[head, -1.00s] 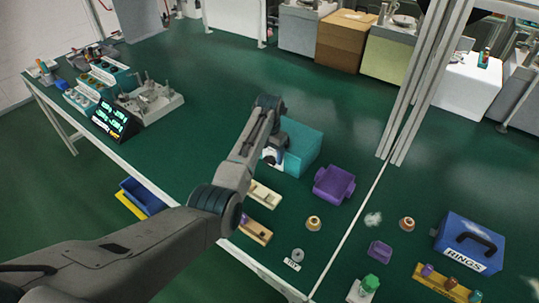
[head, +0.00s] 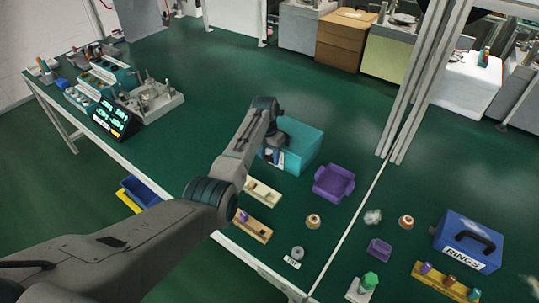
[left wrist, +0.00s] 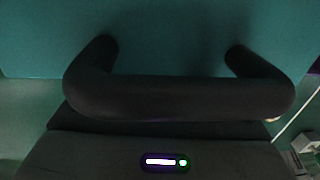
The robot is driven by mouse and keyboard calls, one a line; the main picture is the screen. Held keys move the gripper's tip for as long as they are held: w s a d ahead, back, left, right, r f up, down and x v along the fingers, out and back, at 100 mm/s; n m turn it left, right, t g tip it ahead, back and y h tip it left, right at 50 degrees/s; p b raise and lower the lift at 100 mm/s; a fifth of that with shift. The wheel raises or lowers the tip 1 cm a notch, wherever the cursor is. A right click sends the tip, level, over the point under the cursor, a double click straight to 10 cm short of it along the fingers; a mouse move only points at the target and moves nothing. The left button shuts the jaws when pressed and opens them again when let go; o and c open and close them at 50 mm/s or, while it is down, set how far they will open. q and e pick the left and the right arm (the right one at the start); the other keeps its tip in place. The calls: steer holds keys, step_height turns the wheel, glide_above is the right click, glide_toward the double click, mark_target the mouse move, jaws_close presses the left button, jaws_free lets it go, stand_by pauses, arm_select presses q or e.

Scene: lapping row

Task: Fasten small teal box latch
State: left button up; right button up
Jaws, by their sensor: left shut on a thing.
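The small teal box (head: 303,143) stands on the green table near the middle of the head view. Its teal surface (left wrist: 170,30) also fills the upper part of the left wrist view. My left gripper (head: 274,155) is at the near left side of the box, pointing down in front of it. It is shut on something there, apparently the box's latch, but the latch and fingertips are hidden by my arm. A dark curved bar crosses the left wrist view against the teal; I cannot tell the latch from it. My right gripper is not in view.
A purple bin (head: 334,182) stands just right of the teal box. Two wooden racks (head: 262,191) lie in front of it. Metal posts (head: 425,85) rise behind.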

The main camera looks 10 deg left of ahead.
arm_select(q)
steer(key=shift+w+a+g+h, duration=0.1)
steer(key=shift+a+g+h, duration=0.15)
steer(key=shift+h, duration=0.55)
steer(key=o, duration=1)
steer(key=b+v, duration=0.1)
steer(key=v, duration=0.9)
steer(key=shift+w+a+r, duration=0.1)
steer(key=shift+r, duration=0.3)
